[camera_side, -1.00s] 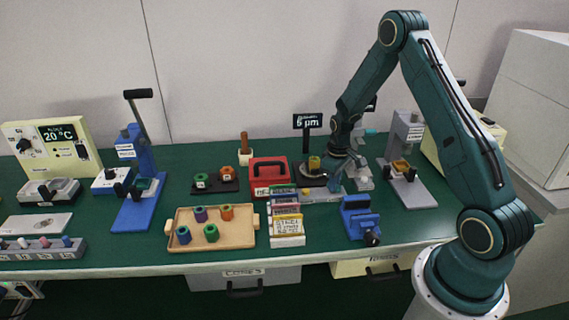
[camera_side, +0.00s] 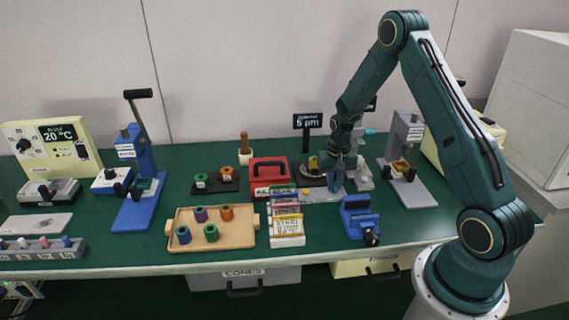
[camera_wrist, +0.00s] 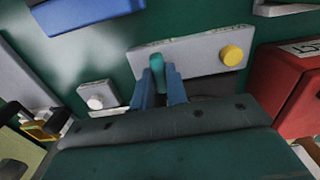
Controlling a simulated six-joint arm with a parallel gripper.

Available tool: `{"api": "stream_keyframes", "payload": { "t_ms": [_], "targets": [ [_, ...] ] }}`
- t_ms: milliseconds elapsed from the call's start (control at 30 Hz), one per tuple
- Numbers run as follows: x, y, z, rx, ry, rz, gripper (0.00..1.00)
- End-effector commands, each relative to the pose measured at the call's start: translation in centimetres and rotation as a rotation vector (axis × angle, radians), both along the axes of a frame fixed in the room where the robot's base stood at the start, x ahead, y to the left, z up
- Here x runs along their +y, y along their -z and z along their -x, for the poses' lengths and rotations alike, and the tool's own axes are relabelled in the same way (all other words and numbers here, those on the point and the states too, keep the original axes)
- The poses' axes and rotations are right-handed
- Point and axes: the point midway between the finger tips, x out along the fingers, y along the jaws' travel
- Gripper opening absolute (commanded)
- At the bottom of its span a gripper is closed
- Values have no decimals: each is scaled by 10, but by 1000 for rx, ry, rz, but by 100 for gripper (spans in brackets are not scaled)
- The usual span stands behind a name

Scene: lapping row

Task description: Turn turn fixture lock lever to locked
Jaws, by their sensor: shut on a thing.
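The turn fixture shows as a grey plate (camera_wrist: 205,58) with a round yellow knob (camera_wrist: 232,55) in the wrist view. A teal upright lever (camera_wrist: 157,66) stands at its near edge. My gripper (camera_wrist: 161,88) is shut on this teal lever, with a blue finger on each side of it. The lever's lower part is hidden by the fingers. In the side view my gripper (camera_side: 336,182) points down over the right part of the grey plate (camera_side: 318,197); the lever cannot be made out there. No locked mark is readable.
A red case (camera_side: 269,170) stands close left of the fixture. A blue vise (camera_side: 359,218) is in front to the right. A grey stand (camera_side: 408,150) is at the right. Labelled boxes (camera_side: 287,226) and a wooden tray (camera_side: 240,240) lie to the front left.

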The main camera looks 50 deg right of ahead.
Motion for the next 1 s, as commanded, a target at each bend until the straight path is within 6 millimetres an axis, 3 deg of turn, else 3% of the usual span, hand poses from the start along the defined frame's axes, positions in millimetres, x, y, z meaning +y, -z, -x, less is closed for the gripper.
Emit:
{"api": "stream_keyframes", "payload": {
  "t_ms": [533, 567, 633, 1000],
  "targets": [
    [0, -1, -1, -2, 34, 1, 0],
    [0, -1, -1, -2, 33, 1, 20],
    [0, -1, -1, -2, 33, 1, 34],
    [0, -1, 0, -1, 32, 1, 36]
  ]
}}
